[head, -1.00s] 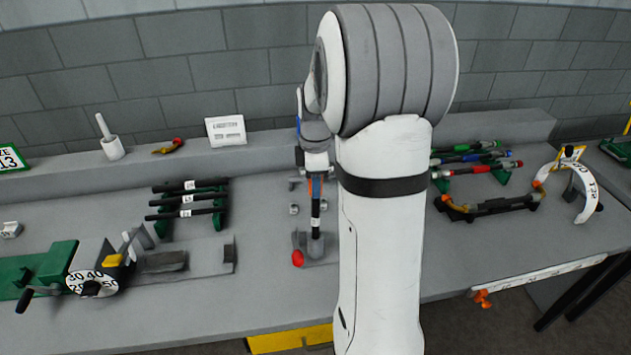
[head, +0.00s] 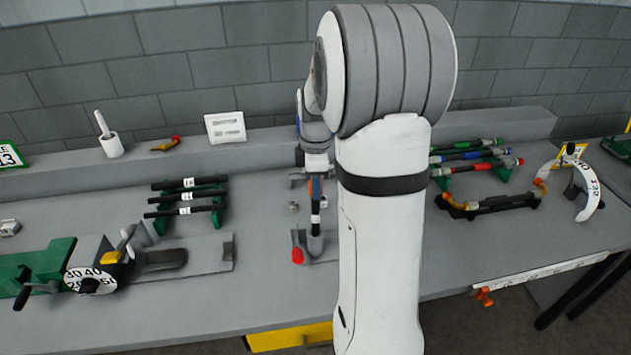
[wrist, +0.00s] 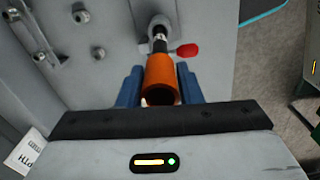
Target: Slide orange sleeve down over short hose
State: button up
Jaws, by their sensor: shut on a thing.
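The orange sleeve (wrist: 174,80) is a short open tube between my gripper's blue fingers in the wrist view. My gripper (wrist: 168,88) is shut on it. The short black hose (wrist: 160,38), with a white band, stands upright in a grey holder (wrist: 158,22) beyond the sleeve. In the head view the hose (head: 316,222) rises from the bench, with my gripper (head: 316,186) above it. The sleeve is in line with the hose's upper end. How far the sleeve is around the hose is hidden.
A red knob (head: 297,256) sits beside the holder. Several black hoses (head: 188,197) lie on a green rack to the left, near a crimper with a numbered dial (head: 90,281).

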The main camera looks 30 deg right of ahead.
aim_at(316, 209)
jog(key=shift+f+b, duration=3.35)
jog(key=shift+f, duration=1.45)
jog(key=o, duration=1)
jog(key=shift+r, duration=0.1)
jog(key=shift+o, duration=0.2)
jog(key=shift+r, duration=0.1)
notch_tip(316, 209, up, 8)
jog(key=shift+f, duration=0.2)
